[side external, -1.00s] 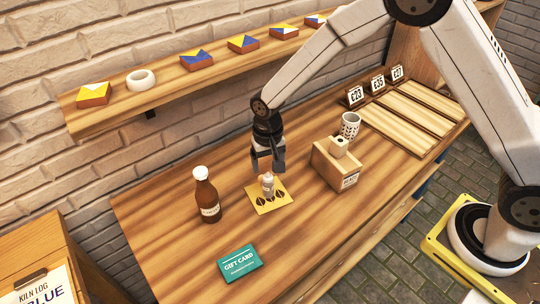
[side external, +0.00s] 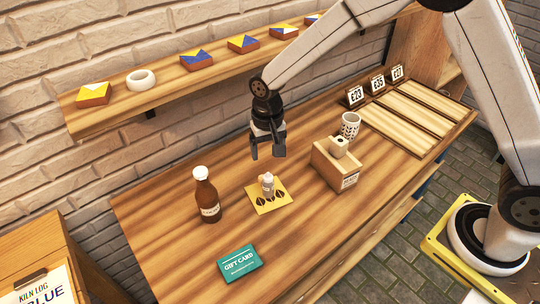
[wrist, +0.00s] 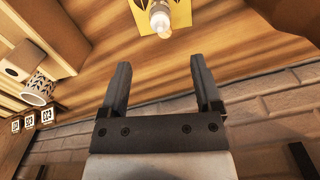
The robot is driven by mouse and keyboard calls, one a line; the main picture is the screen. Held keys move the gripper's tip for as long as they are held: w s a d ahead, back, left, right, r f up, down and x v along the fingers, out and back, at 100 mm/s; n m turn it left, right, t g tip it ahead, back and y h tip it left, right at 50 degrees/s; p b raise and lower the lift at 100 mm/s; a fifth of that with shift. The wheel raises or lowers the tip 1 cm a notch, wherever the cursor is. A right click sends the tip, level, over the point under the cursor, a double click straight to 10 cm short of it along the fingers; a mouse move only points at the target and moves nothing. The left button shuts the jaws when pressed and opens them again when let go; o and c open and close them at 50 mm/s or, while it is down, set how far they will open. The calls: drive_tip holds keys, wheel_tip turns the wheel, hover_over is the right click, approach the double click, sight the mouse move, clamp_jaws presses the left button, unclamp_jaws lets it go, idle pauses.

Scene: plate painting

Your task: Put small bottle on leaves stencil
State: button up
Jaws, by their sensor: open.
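The small bottle (side external: 267,184) is pale with a light cap and stands upright on the yellow leaves stencil (side external: 281,200), which has dark leaf shapes. In the wrist view the small bottle (wrist: 160,18) and part of the stencil (wrist: 181,13) show at the top edge, beyond my fingertips. My gripper (side external: 267,155) is open and empty, above and behind the bottle, apart from it. In the wrist view my gripper (wrist: 157,75) has its two fingers spread with only table between them.
A brown bottle with a white cap (side external: 207,197) stands left of the stencil. A teal gift card (side external: 240,263) lies in front. A wooden box (side external: 335,165) and a spotted cup (side external: 350,126) stand to the right. A shelf with tiles (side external: 165,83) runs along the brick wall.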

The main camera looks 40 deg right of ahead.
drive_tip(key=s+d+r+n+t, duration=0.1)
drive_tip(key=s+d+r, duration=0.1)
drive_tip(key=s+d, duration=0.4)
drive_tip(key=s+d+r+n+t, duration=0.1)
drive_tip(key=s+d+r+n, duration=0.1)
drive_tip(key=s+d, duration=0.4)
drive_tip(key=s+r, duration=0.1)
drive_tip(key=s, duration=0.3)
drive_tip(key=shift+s+d+n+t, duration=0.25)
drive_tip(key=shift+s+n+t, duration=0.05)
drive_tip(key=shift+s, duration=0.1)
